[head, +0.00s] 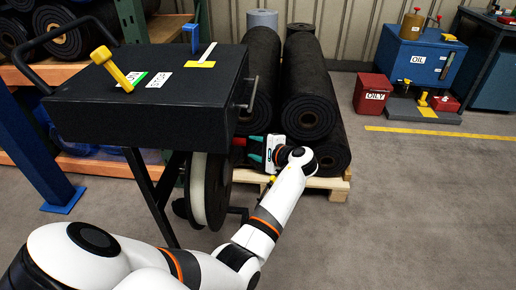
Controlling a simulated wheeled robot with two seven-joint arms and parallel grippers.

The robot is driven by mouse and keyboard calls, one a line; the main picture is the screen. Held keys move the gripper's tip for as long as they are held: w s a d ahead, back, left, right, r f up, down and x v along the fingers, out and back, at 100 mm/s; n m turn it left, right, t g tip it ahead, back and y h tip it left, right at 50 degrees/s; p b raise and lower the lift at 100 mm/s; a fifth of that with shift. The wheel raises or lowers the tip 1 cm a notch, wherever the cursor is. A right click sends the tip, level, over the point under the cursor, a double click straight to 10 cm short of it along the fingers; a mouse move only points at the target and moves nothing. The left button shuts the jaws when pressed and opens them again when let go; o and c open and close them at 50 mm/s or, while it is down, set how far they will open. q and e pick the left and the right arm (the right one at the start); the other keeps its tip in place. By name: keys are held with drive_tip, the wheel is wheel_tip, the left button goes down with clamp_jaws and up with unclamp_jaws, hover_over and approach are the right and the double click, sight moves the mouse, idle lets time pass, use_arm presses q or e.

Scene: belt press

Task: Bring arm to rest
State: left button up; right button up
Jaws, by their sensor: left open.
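My left arm (262,222), white with orange and black bands, comes in from the bottom left and reaches forward past the press. My left gripper (256,151) has teal fingers and is open. Nothing shows between its fingers. It is just right of the press, in front of the black rolls; I cannot tell whether it touches anything. My right gripper is out of view.
The dark belt press (150,105) with a yellow lever (112,68) stands close on the left, a reel (208,190) below it. Black rolls (308,95) lie on a pallet (338,188). A red bin (373,95) stands right. Floor at right is clear.

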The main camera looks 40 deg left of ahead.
use_arm(q)
drive_tip(key=shift+f, duration=0.15)
